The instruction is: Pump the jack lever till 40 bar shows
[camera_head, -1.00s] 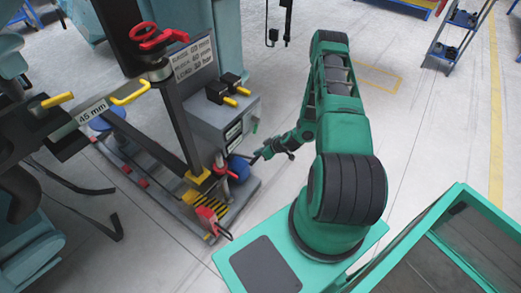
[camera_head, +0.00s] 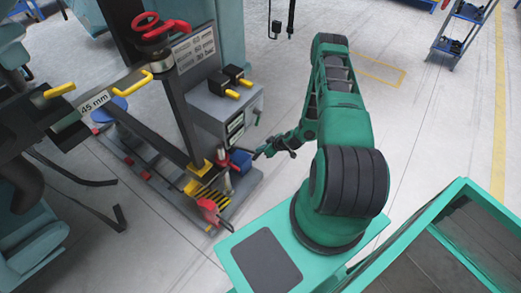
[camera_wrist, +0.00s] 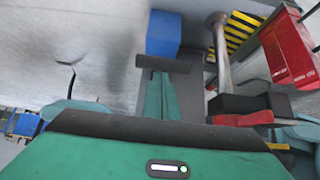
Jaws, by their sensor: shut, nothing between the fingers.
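The display board (camera_head: 194,50) stands at the top of the grey machine; its small lowest line looks like 30 bar, hard to read. The jack's red body (camera_head: 208,208) sits low by a yellow-black striped plate. What looks like its lever (camera_head: 223,165) stands near upright; in the wrist view a grey rod (camera_wrist: 223,60) ends in a black and red part (camera_wrist: 243,108). My gripper (camera_head: 259,154) is shut and empty, right of the lever and apart from it. The wrist view shows its fingers (camera_wrist: 163,65) left of the rod.
A blue box (camera_head: 240,162) sits just behind the lever; it also shows in the wrist view (camera_wrist: 163,33). A red valve wheel (camera_head: 145,20) and a 45 mm label (camera_head: 95,102) are at left.

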